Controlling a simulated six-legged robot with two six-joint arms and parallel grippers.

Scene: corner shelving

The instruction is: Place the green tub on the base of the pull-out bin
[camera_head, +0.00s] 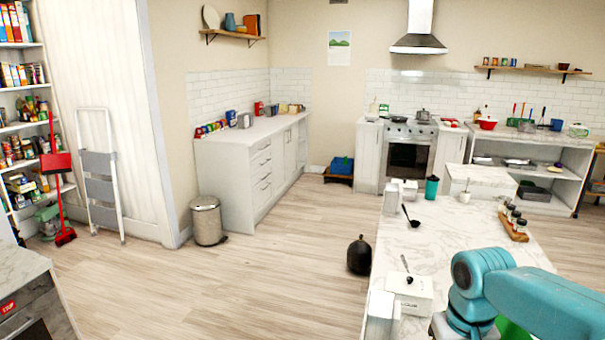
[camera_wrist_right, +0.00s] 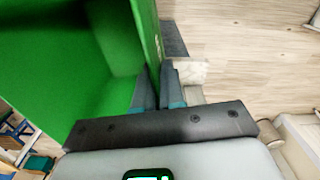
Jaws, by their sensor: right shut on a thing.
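The green tub (camera_wrist_right: 95,60) fills the upper left of the right wrist view, with its open inside facing the camera. My right gripper (camera_wrist_right: 158,85) is shut on the tub's side wall, one finger on each side of it. In the head view only a small green piece of the tub (camera_head: 512,330) shows at the bottom right, below my teal right arm. That arm hides the right gripper there. My left gripper is not in view. I cannot make out the pull-out bin in either view.
A marble-topped island (camera_head: 430,245) stands at the right, with a white box (camera_head: 410,290), a ladle (camera_head: 411,218) and a spice rack (camera_head: 514,225). A dark round vase (camera_head: 360,255) stands on the floor beside it. A metal trash can (camera_head: 207,220) stands farther left. The middle floor is clear.

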